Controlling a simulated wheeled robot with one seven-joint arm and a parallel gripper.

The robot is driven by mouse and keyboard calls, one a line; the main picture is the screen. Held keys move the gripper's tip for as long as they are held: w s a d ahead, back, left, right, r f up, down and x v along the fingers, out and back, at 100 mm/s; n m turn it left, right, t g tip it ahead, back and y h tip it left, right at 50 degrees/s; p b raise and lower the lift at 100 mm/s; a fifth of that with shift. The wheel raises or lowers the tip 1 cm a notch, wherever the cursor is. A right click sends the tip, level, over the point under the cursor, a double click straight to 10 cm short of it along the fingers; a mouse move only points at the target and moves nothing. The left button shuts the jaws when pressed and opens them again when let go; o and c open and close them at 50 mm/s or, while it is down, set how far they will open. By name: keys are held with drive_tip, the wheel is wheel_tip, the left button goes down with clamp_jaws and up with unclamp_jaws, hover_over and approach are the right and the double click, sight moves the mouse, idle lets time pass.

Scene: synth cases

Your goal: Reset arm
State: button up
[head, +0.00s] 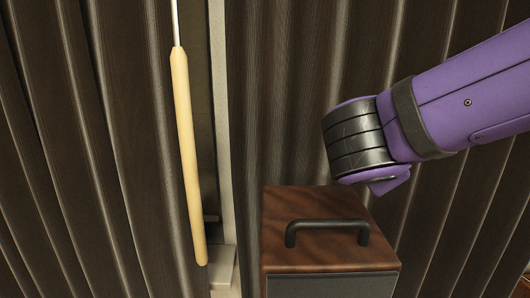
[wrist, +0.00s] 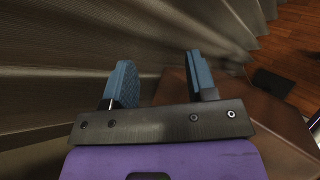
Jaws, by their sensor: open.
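My purple arm (head: 455,95) reaches in from the right in the head view and ends in a dark ribbed joint above a wooden box. My gripper fingers are not clearly visible in that view. In the wrist view my gripper (wrist: 160,82) shows two blue fingers spread apart with nothing between them. Pleated dark curtain fabric lies in front of and to the left of the fingers. The dark curtain (head: 300,90) fills most of the head view behind my arm.
The brown wooden box (head: 285,205) with a black handle (head: 328,226) on top stands below my arm. A pale wooden rod (head: 186,150) hangs at a gap in the curtain, left of my arm. Wooden floor (wrist: 295,45) shows at the upper right of the wrist view.

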drive_tip(key=s+d+f+m+g+y, duration=0.1)
drive_tip(key=s+d+m+g+y, duration=0.4)
drive_tip(key=s+d+m, duration=0.7)
drive_tip(key=m+y, duration=0.1)
drive_tip(key=m, duration=0.8)
drive_tip(key=shift+d+f+y, duration=0.2)
drive_tip(key=shift+f+y, duration=0.1)
drive_tip(key=shift+s, duration=0.1)
